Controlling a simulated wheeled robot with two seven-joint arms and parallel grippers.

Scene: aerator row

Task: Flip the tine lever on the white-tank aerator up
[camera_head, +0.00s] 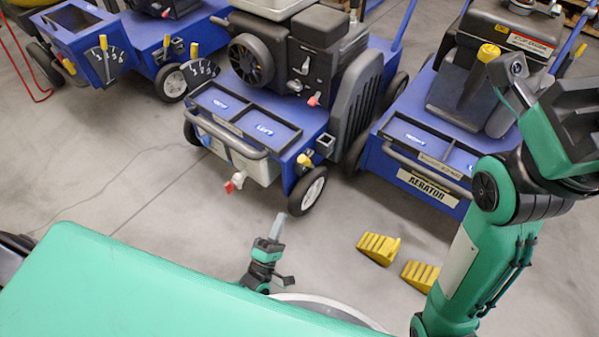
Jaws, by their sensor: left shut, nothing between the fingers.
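The white-tank aerator (290,140) is the blue machine in the middle, with a pale tank (262,170) low at its front. A short yellow-ended lever (305,160) sits at its front right corner by a small bracket; it looks like the tine lever, though no label is readable there. A red-handled valve (236,182) is on the tank front. My left gripper (278,228) is shut and empty, pointing up the picture, below and left of that lever and apart from the machine. My right arm (490,200) rises at the right; its gripper is not distinguishable.
Another aerator (410,180) stands to the right, partly behind my right arm, and another (95,50) at upper left. Two yellow wedge blocks (379,248) (421,274) lie on the floor at right. A front wheel (308,192) stands near the lever. Floor at left is clear.

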